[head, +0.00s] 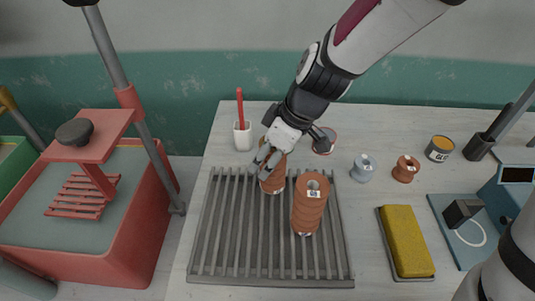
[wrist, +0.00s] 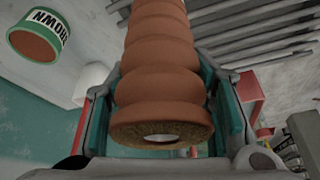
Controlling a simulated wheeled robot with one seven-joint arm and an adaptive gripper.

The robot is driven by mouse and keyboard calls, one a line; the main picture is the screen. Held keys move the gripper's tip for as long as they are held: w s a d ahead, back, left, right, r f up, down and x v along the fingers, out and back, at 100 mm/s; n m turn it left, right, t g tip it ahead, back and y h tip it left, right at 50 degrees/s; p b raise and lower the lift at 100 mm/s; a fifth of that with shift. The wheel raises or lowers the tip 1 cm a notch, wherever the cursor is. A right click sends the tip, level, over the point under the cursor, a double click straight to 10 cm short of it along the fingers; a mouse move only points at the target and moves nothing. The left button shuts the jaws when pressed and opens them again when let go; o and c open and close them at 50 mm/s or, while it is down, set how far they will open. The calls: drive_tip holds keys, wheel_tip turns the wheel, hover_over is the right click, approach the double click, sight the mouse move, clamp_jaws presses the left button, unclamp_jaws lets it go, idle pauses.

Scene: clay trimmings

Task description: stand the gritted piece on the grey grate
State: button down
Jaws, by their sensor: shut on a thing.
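My gripper (head: 268,158) is shut on a ribbed terracotta piece (head: 272,181) over the back of the grey grate (head: 220,258). In the wrist view this piece (wrist: 160,70) sits between the two teal-lined fingers, and its near end shows a dull, speckled brown rim around a pale hole. Its lower end is at or just above the bars; I cannot tell if it touches. A second, taller-looking ribbed terracotta piece (head: 310,208) stands upright on the grate, in front and to the right, with a small pale label near its top.
A white cup (head: 243,136) with a red-handled tool stands behind the grate. A tin (head: 324,141) is close right of my gripper. Small grey (head: 364,168) and terracotta (head: 406,169) spools, a yellow sponge (head: 404,240) and a blue device (head: 466,222) lie right. The grate's left side is bare.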

drive_tip(key=c, duration=0.8)
unclamp_jaws()
drive_tip(key=shift+f, duration=0.1)
drive_tip(key=shift+o, duration=0.2)
drive_tip(key=v, duration=1.2)
drive_tip(key=s+d+r+m+t+h, duration=0.1)
drive_tip(key=s+d+r+m+h, duration=0.1)
drive_tip(key=s+d+m, duration=0.4)
drive_tip(key=s+d+r+m+t+h, duration=0.2)
drive_tip(key=s+d+r+m, duration=0.1)
drive_tip(key=s+d+m, duration=0.4)
drive_tip(key=shift+s+d+r+p, duration=0.25)
drive_tip(key=shift+s+d+p, duration=0.1)
drive_tip(key=shift+s+d, duration=0.85)
drive_tip(key=shift+a, duration=0.1)
